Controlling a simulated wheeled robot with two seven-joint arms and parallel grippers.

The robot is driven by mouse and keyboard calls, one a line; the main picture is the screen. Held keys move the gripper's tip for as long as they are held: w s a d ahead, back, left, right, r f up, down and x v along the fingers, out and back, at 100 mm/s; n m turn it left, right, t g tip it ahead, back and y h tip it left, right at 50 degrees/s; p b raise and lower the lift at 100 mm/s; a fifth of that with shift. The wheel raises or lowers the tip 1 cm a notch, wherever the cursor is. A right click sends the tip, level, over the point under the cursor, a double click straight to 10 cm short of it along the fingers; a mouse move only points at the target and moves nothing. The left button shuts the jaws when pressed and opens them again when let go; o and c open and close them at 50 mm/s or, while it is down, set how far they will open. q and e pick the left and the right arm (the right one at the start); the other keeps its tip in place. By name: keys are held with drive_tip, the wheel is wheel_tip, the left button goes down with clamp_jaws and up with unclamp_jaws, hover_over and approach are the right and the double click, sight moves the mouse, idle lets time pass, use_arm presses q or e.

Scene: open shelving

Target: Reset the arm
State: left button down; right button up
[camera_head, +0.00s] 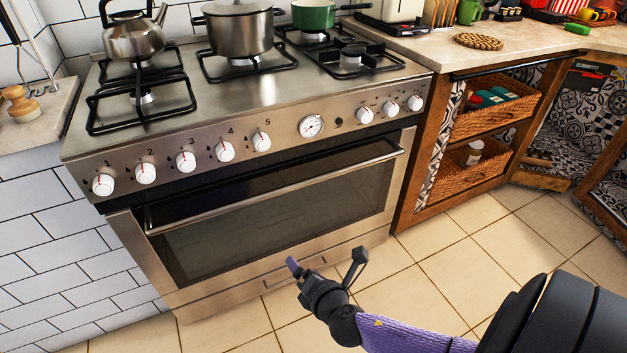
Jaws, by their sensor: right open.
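My right gripper (325,267) is open and empty. It is held in front of the lower part of the oven, above the tiled floor, with its fingers spread apart. My right arm (415,330) comes in from the lower right corner. Nothing is between the fingers. My left gripper and left arm are not in view.
A steel stove (250,130) with a closed oven door stands ahead. A kettle (134,36), a steel pot (238,28) and a green pot (313,14) sit on top. Open shelving with wicker baskets (497,108) is at the right. Tiled floor (470,250) is clear.

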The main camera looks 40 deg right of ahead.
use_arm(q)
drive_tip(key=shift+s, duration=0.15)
use_arm(e)
drive_tip(key=shift+s+d+f, duration=0.25)
drive_tip(key=shift+f, duration=0.05)
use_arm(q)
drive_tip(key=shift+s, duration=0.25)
use_arm(e)
drive_tip(key=s+f+m+g+p, duration=0.5)
drive_tip(key=s+f+m, duration=0.15)
drive_tip(key=s, duration=0.35)
use_arm(q)
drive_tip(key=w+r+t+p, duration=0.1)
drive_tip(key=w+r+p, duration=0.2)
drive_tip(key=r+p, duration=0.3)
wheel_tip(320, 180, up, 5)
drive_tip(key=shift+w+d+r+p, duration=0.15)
drive_tip(key=shift+p, duration=0.2)
use_arm(e)
drive_tip(key=s+a+f+m+g+y, duration=0.1)
drive_tip(key=s+m+g, duration=0.3)
drive_tip(key=s, duration=1.1)
drive_tip(key=s+a+f+m+g+y, duration=0.1)
drive_tip(key=s+a+f+m+g, duration=0.2)
drive_tip(key=s+m, duration=0.6)
drive_tip(key=s+a+g, duration=0.1)
drive_tip(key=s, duration=0.4)
drive_tip(key=shift+s, duration=0.4)
drive_tip(key=shift+m, duration=0.25)
